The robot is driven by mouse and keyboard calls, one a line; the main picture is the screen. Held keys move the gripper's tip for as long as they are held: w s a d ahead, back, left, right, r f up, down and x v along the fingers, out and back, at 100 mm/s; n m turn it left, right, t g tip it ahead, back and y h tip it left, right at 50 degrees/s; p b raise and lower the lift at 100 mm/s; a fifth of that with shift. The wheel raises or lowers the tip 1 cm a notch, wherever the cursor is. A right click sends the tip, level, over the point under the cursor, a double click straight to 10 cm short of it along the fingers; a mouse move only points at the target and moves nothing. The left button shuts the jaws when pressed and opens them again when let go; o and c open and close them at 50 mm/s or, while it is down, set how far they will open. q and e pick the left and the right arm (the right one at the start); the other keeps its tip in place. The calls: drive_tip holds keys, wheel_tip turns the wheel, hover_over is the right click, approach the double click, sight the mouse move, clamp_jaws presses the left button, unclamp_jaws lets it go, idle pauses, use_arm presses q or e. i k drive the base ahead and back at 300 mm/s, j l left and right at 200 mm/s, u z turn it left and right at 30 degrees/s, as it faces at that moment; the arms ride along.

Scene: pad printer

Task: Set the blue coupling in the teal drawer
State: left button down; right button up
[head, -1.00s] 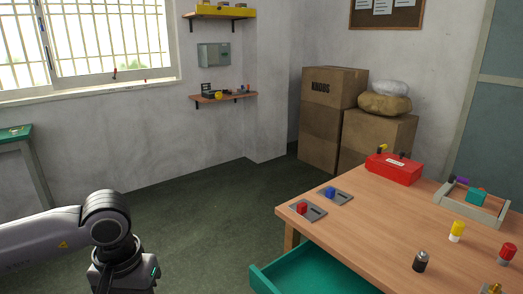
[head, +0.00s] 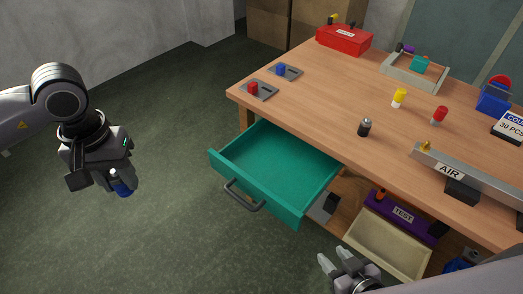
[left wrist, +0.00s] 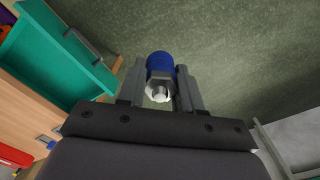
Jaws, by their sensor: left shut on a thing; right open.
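The blue coupling (head: 122,184), with a metal nut and pale tip, is held in my left gripper (head: 115,180), left of the table and above the floor. In the left wrist view the coupling (left wrist: 160,68) sits between the two fingers (left wrist: 160,90), blue end outward. The teal drawer (head: 278,167) is pulled out from under the table top and looks empty. It also shows at the upper left of the left wrist view (left wrist: 45,62). My left gripper is apart from the drawer, to its left. My right gripper (head: 337,262) is open and empty, below and right of the drawer.
The wooden table (head: 320,95) carries red and blue pieces on grey plates, a red box (head: 344,39), a grey tray (head: 414,72), small bottles and an AIR bar (head: 470,178). A purple TEST bin (head: 402,215) stands below. Open floor lies between my left gripper and the drawer.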

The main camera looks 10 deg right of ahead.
sight(271, 173)
drive_tip(key=i+z, duration=0.45)
drive_tip(key=i+j+z, duration=0.1)
drive_tip(key=z, duration=0.4)
drive_tip(key=i+j, duration=0.05)
drive_tip(key=i, duration=0.05)
